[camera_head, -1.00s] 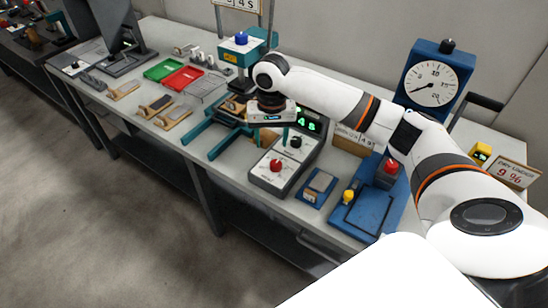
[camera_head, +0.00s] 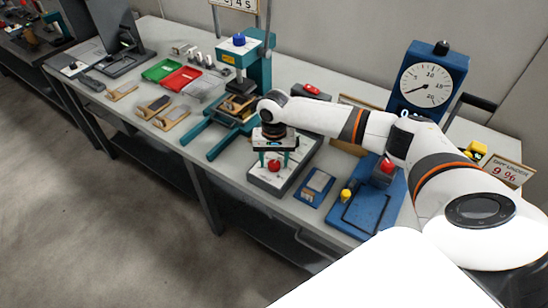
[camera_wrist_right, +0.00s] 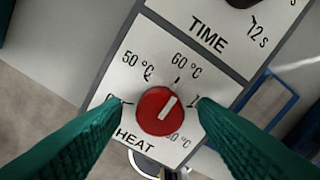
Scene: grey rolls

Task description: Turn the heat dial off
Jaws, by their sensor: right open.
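The red heat dial (camera_head: 274,166) sits on the grey and white control box (camera_head: 265,182) on the bench. The fingers partly hide the labels at the dial's left and right. My left gripper is not in view.
The TIME panel (camera_wrist_right: 208,35) with a dark knob lies beyond the heat dial. A blue plate with a yellow knob (camera_head: 347,194) and a small blue box (camera_head: 316,185) stand to the right. A green press (camera_head: 258,70) stands behind left.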

